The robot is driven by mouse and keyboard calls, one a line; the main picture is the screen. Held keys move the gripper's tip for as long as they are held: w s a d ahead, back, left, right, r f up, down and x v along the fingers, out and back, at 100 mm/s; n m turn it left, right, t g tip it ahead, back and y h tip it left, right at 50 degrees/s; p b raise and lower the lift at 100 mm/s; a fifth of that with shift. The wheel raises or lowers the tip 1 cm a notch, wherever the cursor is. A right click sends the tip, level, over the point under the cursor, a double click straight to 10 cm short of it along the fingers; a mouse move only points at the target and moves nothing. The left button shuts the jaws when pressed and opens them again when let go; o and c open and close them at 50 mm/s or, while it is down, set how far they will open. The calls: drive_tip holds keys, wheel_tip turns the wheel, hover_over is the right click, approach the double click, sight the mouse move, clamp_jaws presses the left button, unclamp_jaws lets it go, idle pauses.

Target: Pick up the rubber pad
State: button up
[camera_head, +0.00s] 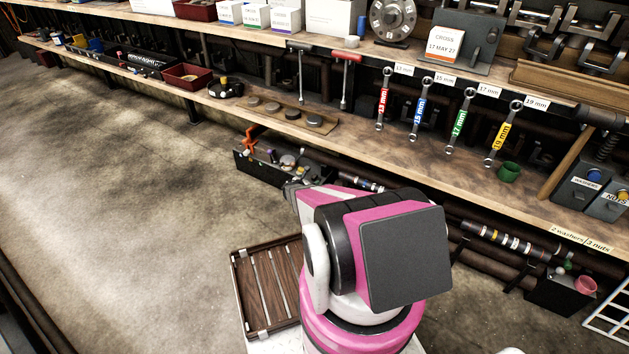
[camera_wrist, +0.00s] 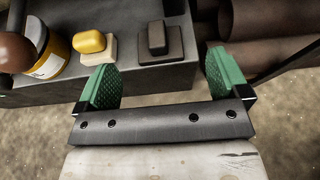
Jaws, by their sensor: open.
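In the wrist view a small dark block (camera_wrist: 155,40) with a raised top and wider base sits on a dark grey surface, and it looks like the rubber pad. My gripper (camera_wrist: 162,66) has green ribbed fingers set wide apart. The block lies ahead of the gap between them, and nothing is held. In the head view my arm hides most of the gripper, which is by the dark open bin (camera_head: 262,172) below the shelf. I cannot pick out the pad in that view.
A yellow-topped piece on a beige base (camera_wrist: 95,45) lies left of the block, beside a yellow-and-white container (camera_wrist: 50,55). Dark pipes (camera_wrist: 265,30) run at the right. The wooden shelf (camera_head: 420,165) overhangs the bin. A wooden slatted tray (camera_head: 268,285) is beside my arm. Open floor lies left.

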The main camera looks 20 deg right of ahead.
sight(313, 178)
drive_tip(key=shift+x, duration=2.8)
drive_tip(key=shift+w+a+r, duration=0.1)
drive_tip(key=shift+w, duration=0.05)
drive_tip(key=c, duration=1)
